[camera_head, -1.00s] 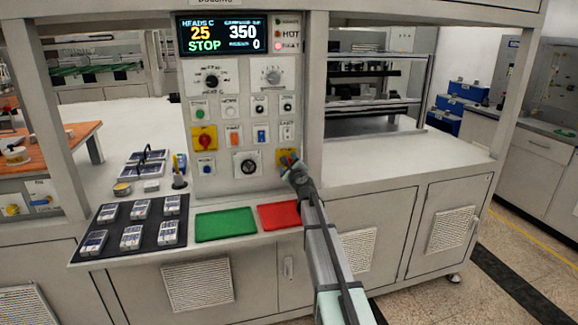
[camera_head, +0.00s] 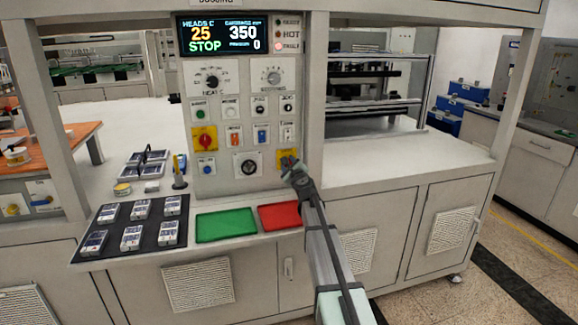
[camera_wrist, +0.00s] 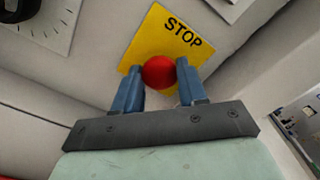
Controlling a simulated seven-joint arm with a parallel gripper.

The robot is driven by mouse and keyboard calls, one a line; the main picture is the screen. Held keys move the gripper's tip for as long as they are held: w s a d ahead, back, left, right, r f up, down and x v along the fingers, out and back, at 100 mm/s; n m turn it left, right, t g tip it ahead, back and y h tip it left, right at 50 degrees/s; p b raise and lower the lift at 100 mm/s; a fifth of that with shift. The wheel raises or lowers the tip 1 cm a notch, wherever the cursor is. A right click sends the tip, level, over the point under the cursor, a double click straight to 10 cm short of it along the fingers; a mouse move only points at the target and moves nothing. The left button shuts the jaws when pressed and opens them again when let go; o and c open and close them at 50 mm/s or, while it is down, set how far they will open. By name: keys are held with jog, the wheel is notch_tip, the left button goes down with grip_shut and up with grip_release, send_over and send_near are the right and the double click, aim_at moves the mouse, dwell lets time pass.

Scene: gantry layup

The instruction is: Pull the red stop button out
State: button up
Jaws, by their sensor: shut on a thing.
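The red stop button (camera_wrist: 159,72) sits on a yellow plate marked STOP (camera_wrist: 180,35) in the wrist view. My gripper (camera_wrist: 159,82) has its two blue fingers on either side of the button, shut on it. In the head view my gripper (camera_head: 289,165) is at the lower right of the control panel, in front of the yellow plate (camera_head: 281,154). The button is mostly hidden behind the gripper there. How far out the button stands cannot be told.
The panel (camera_head: 222,176) carries several other knobs and switches, including a red knob on yellow (camera_head: 205,138). The display (camera_head: 223,36) reads STOP. Below lie a green tray (camera_head: 226,224), a red tray (camera_head: 281,216) and a dark mat (camera_head: 93,254) with several boxed items. The right counter is clear.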

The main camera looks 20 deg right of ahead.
jog(key=shift+s, duration=0.45)
jog(key=o, duration=1.1)
